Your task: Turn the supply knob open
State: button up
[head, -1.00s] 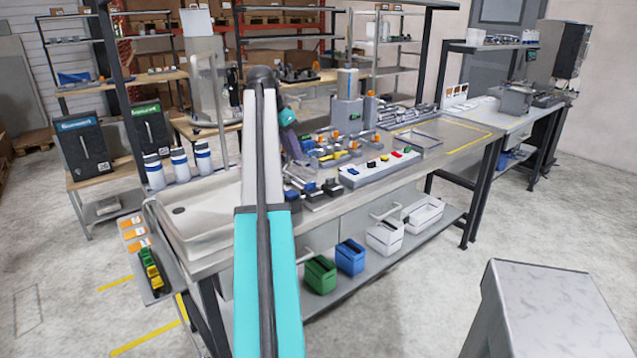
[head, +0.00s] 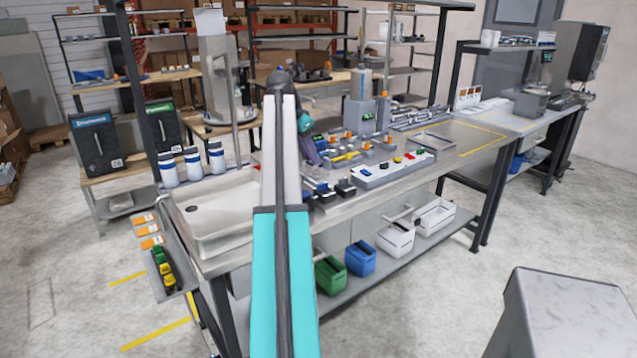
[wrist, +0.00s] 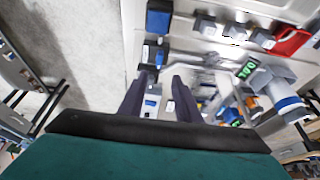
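My gripper (wrist: 160,97) is open in the wrist view, its two dark fingers apart with nothing held between them. A small blue part (wrist: 151,103) shows in the gap, seemingly beyond the fingertips. In the head view my gripper hangs over the bench, its fingertips partly hidden by my arm. Near it stands a group of valve fittings with orange knobs (head: 348,134) and a yellow lever (head: 346,157). I cannot tell which of them is the supply knob. A grey dispenser (head: 360,112) with a green display stands behind; the display (wrist: 246,69) also shows in the wrist view.
A button panel (head: 393,169) lies along the bench front. A sink (head: 205,225) is at the left, with several white bottles (head: 192,165) behind it. Green (head: 330,274) and blue (head: 360,258) bins are on the lower shelf. The yellow-marked bench area (head: 470,134) is mostly clear.

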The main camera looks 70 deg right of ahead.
aim_at(322, 184)
jog(key=p+x, duration=0.1)
jog(key=x, duration=1.1)
